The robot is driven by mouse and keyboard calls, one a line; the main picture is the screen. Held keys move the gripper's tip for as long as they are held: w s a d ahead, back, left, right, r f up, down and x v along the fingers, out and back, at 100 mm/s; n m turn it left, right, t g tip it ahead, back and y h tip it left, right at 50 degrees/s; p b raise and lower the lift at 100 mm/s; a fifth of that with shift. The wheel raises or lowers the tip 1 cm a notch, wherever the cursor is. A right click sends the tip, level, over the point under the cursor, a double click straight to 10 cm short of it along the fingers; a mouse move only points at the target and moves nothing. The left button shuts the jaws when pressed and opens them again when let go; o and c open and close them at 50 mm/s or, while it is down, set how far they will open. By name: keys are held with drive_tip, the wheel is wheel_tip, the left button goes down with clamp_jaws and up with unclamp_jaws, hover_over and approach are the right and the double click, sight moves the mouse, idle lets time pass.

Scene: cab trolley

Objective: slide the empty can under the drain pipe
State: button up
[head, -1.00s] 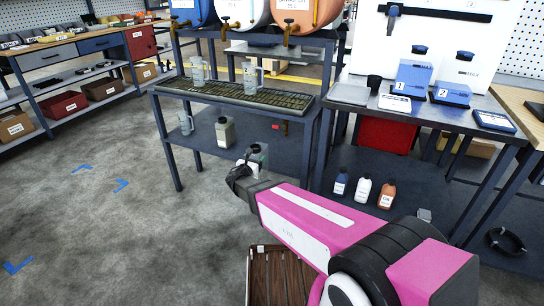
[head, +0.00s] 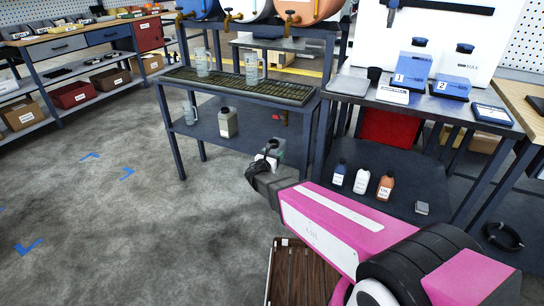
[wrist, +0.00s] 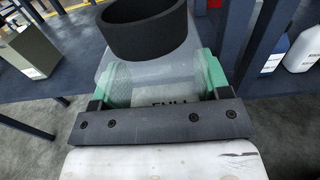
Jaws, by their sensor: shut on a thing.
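My gripper (head: 270,164) is shut on a pale grey can (wrist: 150,75) with a wide black cap (wrist: 145,30). The green finger pads press on both sides of it. Its label is partly covered and seems to read FULL. In the head view the held can is at the front edge of the lower shelf, mostly behind my gripper; I cannot tell whether it touches the shelf. An olive-grey can (head: 228,122) with a white label stands upright on that shelf, to the left; it also shows in the wrist view (wrist: 30,48).
The grated tray (head: 240,88) above the shelf (head: 205,130) carries two clear jugs. Another clear jug (head: 189,112) stands at the shelf's left end. Table legs (head: 319,150) rise at the right. Several bottles (head: 361,182) stand on the neighbouring lower shelf. A slatted crate (head: 300,272) is below my arm.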

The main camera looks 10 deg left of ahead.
drive_tip(key=x, duration=1.4)
drive_tip(key=shift+w+f, duration=0.3)
drive_tip(key=shift+f, duration=0.1)
idle(1.4)
idle(0.5)
drive_tip(key=o, duration=1.4)
